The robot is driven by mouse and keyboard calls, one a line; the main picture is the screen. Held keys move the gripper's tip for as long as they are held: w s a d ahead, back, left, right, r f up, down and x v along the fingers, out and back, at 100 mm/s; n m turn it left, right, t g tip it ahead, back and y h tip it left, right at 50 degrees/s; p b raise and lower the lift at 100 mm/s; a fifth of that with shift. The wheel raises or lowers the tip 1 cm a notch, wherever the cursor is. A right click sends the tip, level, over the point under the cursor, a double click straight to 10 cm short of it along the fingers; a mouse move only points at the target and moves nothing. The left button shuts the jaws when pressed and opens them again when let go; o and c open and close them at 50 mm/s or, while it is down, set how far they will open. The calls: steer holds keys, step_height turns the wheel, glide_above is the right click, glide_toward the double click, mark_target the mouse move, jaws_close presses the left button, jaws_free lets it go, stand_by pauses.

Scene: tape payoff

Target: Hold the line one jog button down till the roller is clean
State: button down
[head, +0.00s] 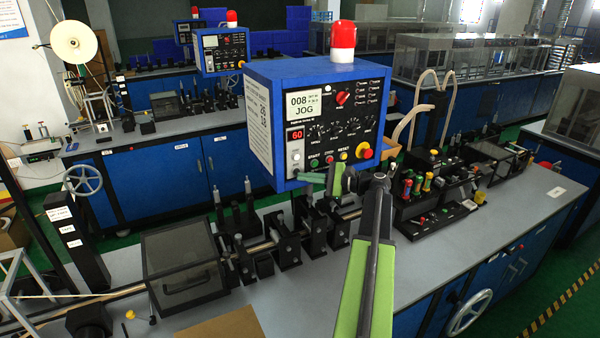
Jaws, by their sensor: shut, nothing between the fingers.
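The blue control box (262,75) of the nearest line stands over the bench and faces me. Its screen (305,105) reads 008 and JOG, and a red display (295,135) reads 60. My gripper (306,177) is shut and empty, its green tip at the lower left corner of the panel. The tip overlaps a small control there; I cannot tell whether it touches or presses it. I cannot tell which control is the jog button. Rollers and guides (287,246) stand along the line below; whether a roller is clean is too small to see.
A red emergency stop (367,153) and a yellow button (344,156) sit right of the gripper. A red beacon (343,40) tops the box. A dark clear-lidded box (180,270) and a rack of coloured-handled tools (418,188) stand on the grey bench (505,212).

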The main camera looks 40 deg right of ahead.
steer(key=shift+s, duration=0.1)
steer(key=s, duration=0.1)
steer(key=s+a, duration=0.1)
steer(key=s, duration=0.2)
steer(key=shift+s+a, duration=0.25)
steer(key=shift+s, duration=0.05)
stand_by(0.5)
